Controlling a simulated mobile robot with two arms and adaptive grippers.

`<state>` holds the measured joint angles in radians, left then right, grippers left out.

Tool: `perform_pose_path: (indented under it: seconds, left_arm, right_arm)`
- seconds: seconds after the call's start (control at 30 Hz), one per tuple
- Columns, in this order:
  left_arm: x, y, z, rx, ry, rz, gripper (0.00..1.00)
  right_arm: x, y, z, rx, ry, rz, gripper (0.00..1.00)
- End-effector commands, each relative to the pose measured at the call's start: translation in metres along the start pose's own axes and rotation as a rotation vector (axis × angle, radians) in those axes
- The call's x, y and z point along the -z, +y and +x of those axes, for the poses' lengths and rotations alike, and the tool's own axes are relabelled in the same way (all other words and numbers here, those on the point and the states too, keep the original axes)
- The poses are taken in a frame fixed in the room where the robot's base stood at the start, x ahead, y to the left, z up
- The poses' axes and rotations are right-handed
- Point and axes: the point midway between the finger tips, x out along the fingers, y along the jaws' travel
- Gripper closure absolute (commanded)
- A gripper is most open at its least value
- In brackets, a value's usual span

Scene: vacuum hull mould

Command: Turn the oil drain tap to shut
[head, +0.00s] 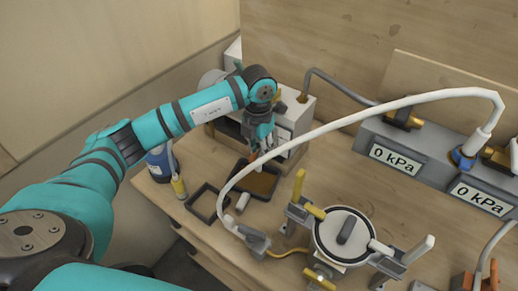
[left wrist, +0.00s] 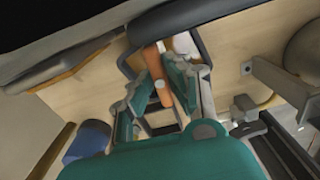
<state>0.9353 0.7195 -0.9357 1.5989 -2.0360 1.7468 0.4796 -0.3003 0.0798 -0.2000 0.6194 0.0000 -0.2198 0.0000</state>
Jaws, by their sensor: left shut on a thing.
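My left gripper (head: 259,145) reaches down in front of the vacuum pump (head: 297,110), above the dark tray of brown oil (head: 260,182). In the left wrist view its two fingers (left wrist: 160,92) are closed on a small orange piece (left wrist: 163,95), which I take to be the oil drain tap. In the head view only a bit of orange (head: 253,157) shows below the fingers. The fingers hide most of the tap, so I cannot tell its angle. My right gripper is in neither view.
An empty dark tray (head: 205,218) and a blue bottle (head: 158,166) stand left of the oil tray. A white hose (head: 370,113) arches over the bench to a gauge block reading 0 kPa (head: 398,160). A round lidded pot with clamps (head: 333,250) stands in front.

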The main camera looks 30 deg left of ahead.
Motion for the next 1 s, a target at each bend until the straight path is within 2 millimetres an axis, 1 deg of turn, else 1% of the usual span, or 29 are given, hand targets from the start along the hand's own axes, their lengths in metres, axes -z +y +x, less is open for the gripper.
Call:
perform_pose_path:
  seconds: [0.37, 0.47, 0.7, 1.0]
  left_arm:
    - [0.0, 0.0, 0.0, 0.0, -0.001, 0.003, 1.0]
    - [-0.001, 0.0, 0.002, -0.001, -0.002, 0.046, 1.0]
    - [-0.001, 0.0, 0.001, 0.0, -0.002, 0.219, 1.0]
    - [0.0, 0.0, 0.0, 0.0, -0.001, 0.246, 1.0]
  right_arm:
    - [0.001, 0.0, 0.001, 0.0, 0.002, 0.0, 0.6]
    - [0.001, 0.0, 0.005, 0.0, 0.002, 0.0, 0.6]
    - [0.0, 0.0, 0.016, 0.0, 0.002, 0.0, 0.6]
    - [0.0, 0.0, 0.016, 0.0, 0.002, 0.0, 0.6]
